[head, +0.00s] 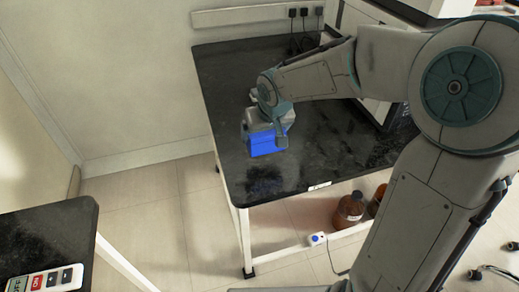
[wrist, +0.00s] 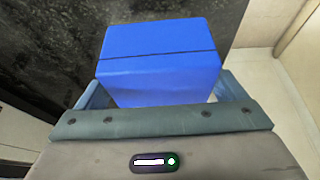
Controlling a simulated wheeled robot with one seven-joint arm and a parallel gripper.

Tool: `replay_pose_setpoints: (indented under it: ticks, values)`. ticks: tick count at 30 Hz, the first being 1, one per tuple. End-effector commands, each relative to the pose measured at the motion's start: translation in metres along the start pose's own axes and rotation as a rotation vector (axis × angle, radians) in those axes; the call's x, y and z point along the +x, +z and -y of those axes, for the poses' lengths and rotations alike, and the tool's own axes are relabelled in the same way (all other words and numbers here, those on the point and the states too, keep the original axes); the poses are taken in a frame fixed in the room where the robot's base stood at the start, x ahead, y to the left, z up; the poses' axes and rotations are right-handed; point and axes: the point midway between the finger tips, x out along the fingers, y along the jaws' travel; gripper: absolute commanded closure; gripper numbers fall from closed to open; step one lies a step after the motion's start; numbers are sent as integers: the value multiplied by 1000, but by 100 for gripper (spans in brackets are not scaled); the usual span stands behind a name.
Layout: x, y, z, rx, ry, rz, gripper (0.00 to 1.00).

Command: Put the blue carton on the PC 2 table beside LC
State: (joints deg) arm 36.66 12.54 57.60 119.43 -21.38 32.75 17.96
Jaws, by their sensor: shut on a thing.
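The blue carton (head: 266,142) is on or just above the black-topped table (head: 225,85), near its left edge; I cannot tell whether its base touches the top. My gripper (head: 268,127) is shut on the carton from above. In the wrist view the carton (wrist: 160,60) fills the space between the two fingers of my gripper (wrist: 160,98), with a dark seam line across its face. The black table top (wrist: 60,45) shows behind it. A small white label (head: 319,186) is on the table's front edge; its text is too small to read.
A white-and-grey instrument (head: 383,112) stands at the table's right, partly behind my arm. Brown bottles (head: 348,211) stand on the lower shelf. The table's front left area is clear.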

Motion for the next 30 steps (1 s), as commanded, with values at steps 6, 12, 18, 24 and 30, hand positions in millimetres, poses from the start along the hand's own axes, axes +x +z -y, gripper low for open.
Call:
replay_pose_setpoints:
  ticks: [6, 12, 18, 24, 30]
  values:
    - [9, 22, 21, 1, 0, -1, 35]
    - [32, 33, 23, 1, -1, 1, 35]
    - [47, 39, 24, 2, 0, -1, 35]
    - [46, 38, 23, 2, 0, -2, 35]
    - [51, 40, 23, 1, 0, -1, 7]
